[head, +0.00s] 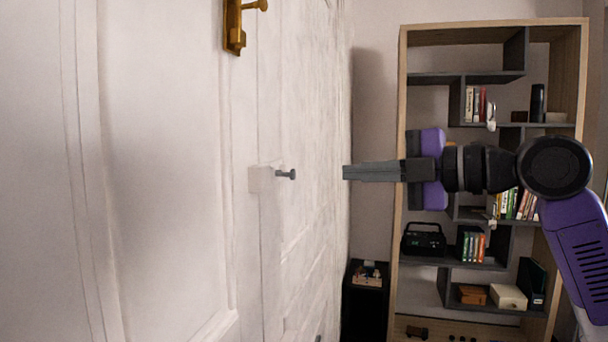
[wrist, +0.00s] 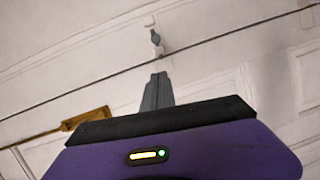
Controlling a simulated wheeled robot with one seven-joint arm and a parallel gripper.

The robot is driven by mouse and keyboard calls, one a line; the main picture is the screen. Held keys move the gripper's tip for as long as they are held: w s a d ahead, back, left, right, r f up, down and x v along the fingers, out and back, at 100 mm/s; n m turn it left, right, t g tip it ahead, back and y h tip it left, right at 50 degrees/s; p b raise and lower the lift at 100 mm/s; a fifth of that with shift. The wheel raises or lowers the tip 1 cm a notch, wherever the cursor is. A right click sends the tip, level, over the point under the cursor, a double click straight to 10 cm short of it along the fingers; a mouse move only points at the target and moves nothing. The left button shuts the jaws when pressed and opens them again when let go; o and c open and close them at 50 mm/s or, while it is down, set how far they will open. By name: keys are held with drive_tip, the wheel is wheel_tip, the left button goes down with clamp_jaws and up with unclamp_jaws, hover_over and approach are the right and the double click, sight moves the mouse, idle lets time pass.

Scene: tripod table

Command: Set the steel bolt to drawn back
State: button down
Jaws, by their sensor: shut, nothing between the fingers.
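The steel bolt (head: 286,174) is a small grey knob sticking out from a pale block (head: 262,179) on the white door (head: 170,150). It lies across the seam at the door's edge. In the wrist view the bolt (wrist: 155,39) shows beyond my fingertips, near the dark seam. My gripper (head: 345,172) points left toward the door at about the bolt's height. Its fingers are together and empty, with a gap between them and the knob. The gripper (wrist: 159,76) also shows at the lower middle of the wrist view. How far the bolt is slid is hard to tell.
A brass handle (head: 235,30) sits higher on the door and also shows in the wrist view (wrist: 88,118). A wooden shelf unit (head: 402,110) with books and boxes stands behind my arm. A black cabinet (head: 364,310) stands beside it. The space between fingertips and bolt looks clear.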

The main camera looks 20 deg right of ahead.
drive_tip(key=shift+w, duration=0.1)
drive_tip(key=p, duration=0.5)
approach(280, 175)
drive_tip(key=shift+x, duration=1.85)
drive_tip(key=shift+a, duration=0.2)
drive_tip(key=w+d+b, duration=0.1)
drive_tip(key=w+d, duration=0.1)
drive_tip(key=w, duration=0.1)
drive_tip(key=shift+d, duration=0.15)
drive_tip(key=shift+s, duration=0.1)
